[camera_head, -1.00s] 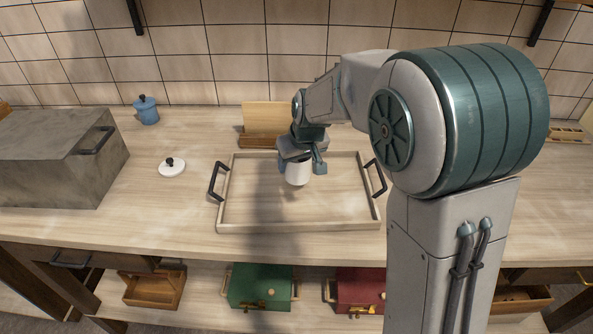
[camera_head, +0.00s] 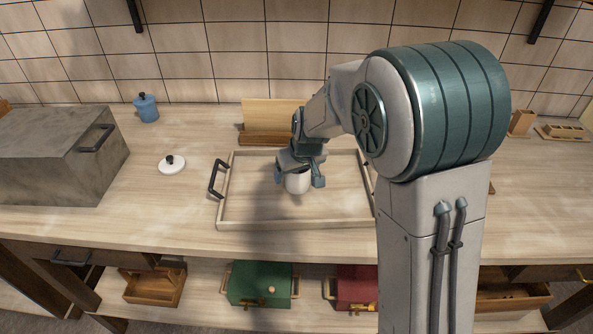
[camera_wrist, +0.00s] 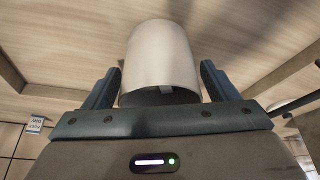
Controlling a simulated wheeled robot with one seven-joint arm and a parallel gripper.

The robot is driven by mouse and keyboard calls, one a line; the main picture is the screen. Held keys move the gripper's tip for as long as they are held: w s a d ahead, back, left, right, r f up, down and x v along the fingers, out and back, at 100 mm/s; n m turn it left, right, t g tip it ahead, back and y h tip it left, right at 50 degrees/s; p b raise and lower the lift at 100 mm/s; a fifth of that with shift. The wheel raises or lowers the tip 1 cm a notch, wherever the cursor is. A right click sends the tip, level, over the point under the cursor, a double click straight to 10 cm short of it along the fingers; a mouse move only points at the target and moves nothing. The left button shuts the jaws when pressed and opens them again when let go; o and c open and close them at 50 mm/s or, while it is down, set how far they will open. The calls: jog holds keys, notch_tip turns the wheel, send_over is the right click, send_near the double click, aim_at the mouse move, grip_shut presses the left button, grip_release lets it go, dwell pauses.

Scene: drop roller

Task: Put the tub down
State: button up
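The tub (camera_head: 297,183) is a small off-white cup shape, upright just above or on the floor of the wooden tray (camera_head: 300,221). I cannot tell whether its base touches the tray. My gripper (camera_head: 300,180) has one finger on each side of the tub and appears shut on it. In the wrist view the tub (camera_wrist: 160,58) stands between my gripper's two dark fingers (camera_wrist: 160,88), close to both, with its near rim partly showing. My gripper's body hides part of the tub's upper end in the head view.
The tray has dark handles (camera_head: 218,180). A white lid (camera_head: 172,165) and a blue jar (camera_head: 147,108) are to the left, beside a big grey box (camera_head: 60,155). A wooden holder (camera_head: 270,139) stands behind the tray. The tray floor around the tub is clear.

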jog(key=shift+r, duration=0.1)
jog(key=shift+r, duration=0.25)
jog(key=v, duration=1.2)
jog(key=s+d+f+m+h, duration=0.1)
jog(key=s+d+m, duration=0.1)
jog(key=s+d, duration=0.5)
jog(key=s+d+f+m+g+h, duration=0.1)
jog(key=s+d, duration=0.6)
jog(key=s, duration=0.7)
jog(key=shift+s+f+m, duration=0.25)
jog(key=shift+f+m, duration=0.35)
jog(key=shift+m, duration=0.5)
